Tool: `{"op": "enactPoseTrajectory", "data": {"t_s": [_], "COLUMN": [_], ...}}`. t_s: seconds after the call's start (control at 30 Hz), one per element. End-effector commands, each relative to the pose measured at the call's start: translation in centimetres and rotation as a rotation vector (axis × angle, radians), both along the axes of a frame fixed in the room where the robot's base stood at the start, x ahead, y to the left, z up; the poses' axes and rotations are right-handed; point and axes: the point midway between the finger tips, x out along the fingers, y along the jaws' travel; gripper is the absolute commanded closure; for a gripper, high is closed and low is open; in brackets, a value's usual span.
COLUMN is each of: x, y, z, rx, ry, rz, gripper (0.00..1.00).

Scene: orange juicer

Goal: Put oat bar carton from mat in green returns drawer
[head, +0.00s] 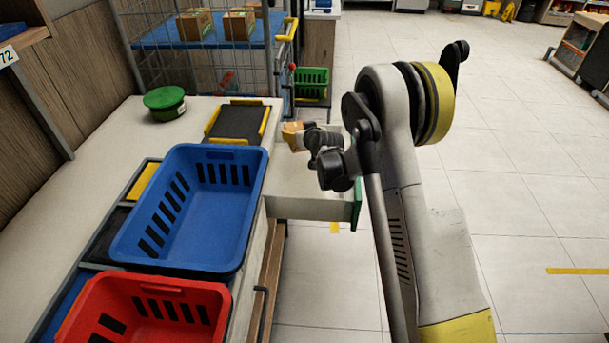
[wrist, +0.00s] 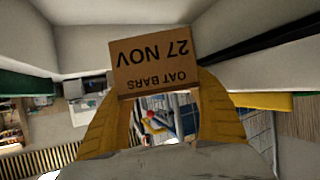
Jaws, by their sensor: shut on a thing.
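The oat bar carton (wrist: 152,62) is a brown box marked "OAT BARS" and "27 NOV", seen large in the wrist view. My gripper (wrist: 160,96) is shut on it, with a yellow finger on each side. In the head view my gripper (head: 300,135) is at the far end of the open drawer (head: 312,207), with a small tan patch at its tip. The drawer has pale walls and a green front (head: 357,203). My arm hides part of it. Whether the carton touches the drawer floor I cannot tell. The black mat (head: 238,122) with yellow edges looks empty.
A blue basket (head: 190,205) and a red basket (head: 145,310) stand on the counter left of the drawer. A round green tub (head: 165,103) sits farther back. A wire cage (head: 200,60) with cartons stands behind.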

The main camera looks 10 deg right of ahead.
Motion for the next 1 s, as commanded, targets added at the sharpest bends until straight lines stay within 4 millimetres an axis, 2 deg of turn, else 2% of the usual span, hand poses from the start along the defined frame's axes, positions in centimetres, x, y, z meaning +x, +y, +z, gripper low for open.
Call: {"op": "enactPoseTrajectory", "data": {"t_s": [0.3, 0.47, 0.6, 1.0], "x": [0.1, 0.1, 0.1, 0.1], "y": [0.0, 0.0, 0.0, 0.0], "z": [-5.8, -7.4, -9.6, -10.1], "rx": [0.001, 0.001, 0.001, 0.001], "ry": [-0.001, -0.001, -0.001, -0.001], "rz": [-0.001, 0.000, 0.000, 0.000], "gripper": [0.71, 0.71, 0.71, 0.71]}}
